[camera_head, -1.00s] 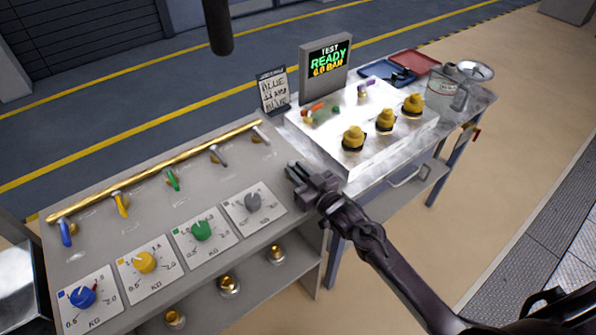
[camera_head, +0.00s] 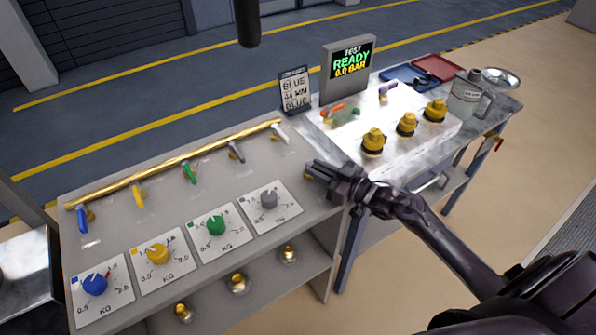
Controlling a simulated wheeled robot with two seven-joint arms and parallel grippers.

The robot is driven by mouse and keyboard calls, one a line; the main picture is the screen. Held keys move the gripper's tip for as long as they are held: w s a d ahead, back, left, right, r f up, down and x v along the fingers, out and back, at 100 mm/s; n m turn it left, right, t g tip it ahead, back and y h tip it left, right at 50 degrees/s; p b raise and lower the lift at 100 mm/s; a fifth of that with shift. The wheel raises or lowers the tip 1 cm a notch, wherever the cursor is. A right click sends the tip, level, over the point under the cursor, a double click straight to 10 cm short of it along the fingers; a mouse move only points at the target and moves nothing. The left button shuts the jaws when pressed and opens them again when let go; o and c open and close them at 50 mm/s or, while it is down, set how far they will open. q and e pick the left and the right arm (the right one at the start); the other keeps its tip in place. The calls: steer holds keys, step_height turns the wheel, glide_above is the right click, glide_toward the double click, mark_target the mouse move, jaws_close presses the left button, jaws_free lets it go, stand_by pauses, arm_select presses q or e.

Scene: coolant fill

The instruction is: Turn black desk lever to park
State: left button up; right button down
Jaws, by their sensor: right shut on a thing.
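My right gripper (camera_head: 318,171) is at the right end of the grey desk (camera_head: 120,250), just right of the grey dial (camera_head: 268,199). Its fingers are shut on a small dark thing at the desk's edge, which I take to be the black desk lever. The fingers hide most of it, so I cannot tell its angle or any park mark. My left gripper is not in view.
A brass rail (camera_head: 180,165) with several coloured levers runs along the desk's back, with dials in front. A white panel with yellow knobs (camera_head: 407,124) and a screen (camera_head: 348,68) stand at right. A dark cylinder (camera_head: 248,22) hangs above.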

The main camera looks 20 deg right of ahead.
steer(key=c, duration=1.5)
jaws_free()
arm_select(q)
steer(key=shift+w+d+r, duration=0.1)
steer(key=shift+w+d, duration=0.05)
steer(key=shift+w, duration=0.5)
arm_select(e)
steer(key=shift+o, duration=0.2)
